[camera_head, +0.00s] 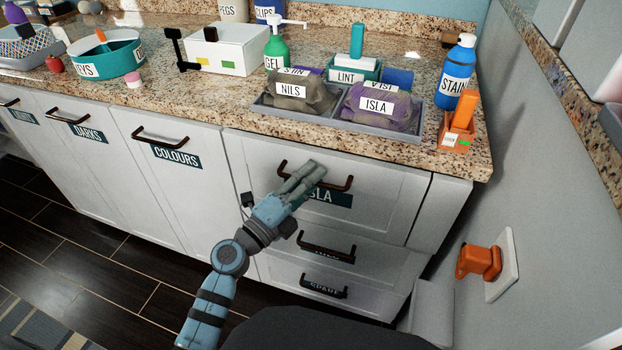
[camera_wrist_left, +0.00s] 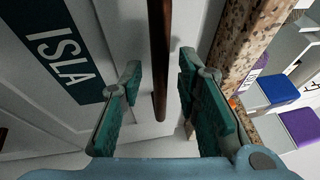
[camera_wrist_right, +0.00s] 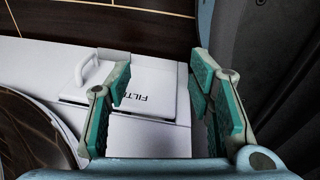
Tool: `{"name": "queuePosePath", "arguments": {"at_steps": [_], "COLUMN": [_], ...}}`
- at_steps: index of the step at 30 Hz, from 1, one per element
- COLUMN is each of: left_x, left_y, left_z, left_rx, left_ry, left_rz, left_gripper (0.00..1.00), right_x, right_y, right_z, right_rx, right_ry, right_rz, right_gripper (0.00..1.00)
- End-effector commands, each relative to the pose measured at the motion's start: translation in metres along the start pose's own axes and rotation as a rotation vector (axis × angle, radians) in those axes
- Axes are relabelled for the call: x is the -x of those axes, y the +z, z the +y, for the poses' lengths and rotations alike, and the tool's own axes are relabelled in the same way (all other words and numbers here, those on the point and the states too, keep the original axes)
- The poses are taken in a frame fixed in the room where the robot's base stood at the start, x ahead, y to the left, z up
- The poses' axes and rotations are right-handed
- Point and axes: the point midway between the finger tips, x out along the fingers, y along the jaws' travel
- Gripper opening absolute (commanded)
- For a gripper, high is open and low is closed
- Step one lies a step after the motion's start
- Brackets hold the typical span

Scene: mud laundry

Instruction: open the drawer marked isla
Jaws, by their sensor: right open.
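The drawer marked ISLA (camera_head: 385,205) is the top white drawer under the counter's right end. Its front looks flush with the cabinet. Its dark bar handle (camera_head: 341,186) is partly covered by my left gripper (camera_head: 310,172), as is its ISLA label (camera_head: 340,199). In the left wrist view the handle (camera_wrist_left: 159,60) runs between the two fingers of my left gripper (camera_wrist_left: 158,85), with gaps on both sides. The label shows there at the left (camera_wrist_left: 65,55). My right gripper (camera_wrist_right: 160,85) is open and empty in its wrist view, above a white lid lettered FILT.
Two more handled drawers lie below, the upper one (camera_head: 327,247) and the lower one (camera_head: 323,287). The granite counter edge (camera_head: 400,155) overhangs above, with a grey tray (camera_head: 335,125) of folded cloths. An orange plug (camera_head: 480,262) juts from the right wall.

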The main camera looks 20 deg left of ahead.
Motion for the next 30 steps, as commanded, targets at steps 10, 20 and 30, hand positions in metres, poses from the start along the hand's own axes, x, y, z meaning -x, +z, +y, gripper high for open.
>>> {"name": "queuePosePath", "arguments": {"at_steps": [10,20,30], "left_x": [0.000,0.001,0.017], "left_y": [0.000,0.000,-0.013], "left_z": [0.000,0.000,-0.004], "left_rx": [-0.001,-0.002,0.002], "left_ry": [0.000,0.001,0.003], "left_rz": [0.000,-0.001,0.011], "left_gripper": [0.03,0.00,0.00], "right_x": [0.000,0.000,0.008], "right_y": [0.001,0.001,0.000], "right_z": [-0.001,-0.001,0.000], "right_rx": [0.000,0.000,-0.003], "right_ry": [-0.001,-0.001,-0.002], "right_rz": [-0.001,-0.001,-0.001], "right_gripper": [0.48,0.48,0.48]}}
